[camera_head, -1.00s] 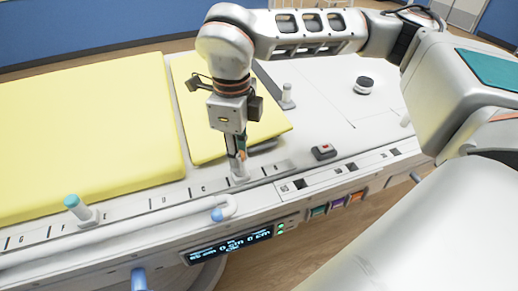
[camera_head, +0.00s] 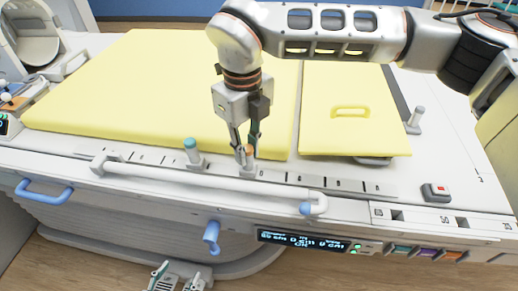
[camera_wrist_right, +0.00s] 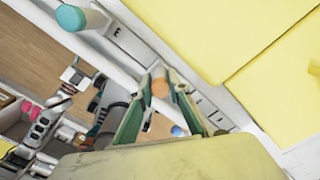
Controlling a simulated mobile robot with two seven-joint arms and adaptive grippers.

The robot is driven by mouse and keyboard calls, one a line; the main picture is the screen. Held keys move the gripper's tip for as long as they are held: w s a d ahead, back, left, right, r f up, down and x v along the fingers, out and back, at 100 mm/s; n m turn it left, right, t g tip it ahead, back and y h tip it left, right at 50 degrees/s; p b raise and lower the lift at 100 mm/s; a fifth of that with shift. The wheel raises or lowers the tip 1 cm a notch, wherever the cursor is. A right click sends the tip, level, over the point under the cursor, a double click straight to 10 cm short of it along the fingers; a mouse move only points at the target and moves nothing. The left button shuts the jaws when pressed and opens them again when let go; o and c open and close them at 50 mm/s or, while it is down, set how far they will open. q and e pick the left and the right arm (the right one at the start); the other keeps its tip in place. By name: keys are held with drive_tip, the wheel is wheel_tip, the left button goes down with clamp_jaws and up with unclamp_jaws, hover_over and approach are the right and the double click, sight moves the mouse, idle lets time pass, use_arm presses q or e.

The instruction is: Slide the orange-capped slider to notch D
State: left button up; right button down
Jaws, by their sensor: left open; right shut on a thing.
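The orange-capped slider (camera_head: 249,150) stands upright on the lettered rail along the bed's front edge. My right gripper (camera_head: 242,152) points down from above and is shut on it. In the right wrist view, the orange cap (camera_wrist_right: 160,88) lies between the fingers. A small mark (camera_head: 262,173), looking like D, shows just right of the slider's base; the exact alignment is hard to tell. The teal-capped slider (camera_head: 191,150) stands upright a little to the left, and its cap shows in the wrist view (camera_wrist_right: 70,17). My left gripper (camera_head: 170,277) is open and empty, low in front.
A white bar (camera_head: 200,180) with a blue end runs in front of the rail. Blue handles (camera_head: 212,237) jut from the front panel. Yellow pads (camera_head: 170,80) cover the bed behind. A red-button box (camera_head: 436,191) and a grey post (camera_head: 416,120) stand to the right.

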drive_tip(key=shift+a, duration=0.15)
drive_tip(key=c, duration=2.3)
unclamp_jaws()
drive_tip(key=shift+c, duration=0.2)
drive_tip(key=o, duration=0.4)
drive_tip(key=shift+w+a, duration=0.1)
drive_tip(key=shift+o, duration=0.2)
drive_tip(key=shift+a, duration=0.1)
drive_tip(key=shift+r, duration=0.1)
wheel_tip(320, 180, up, 12)
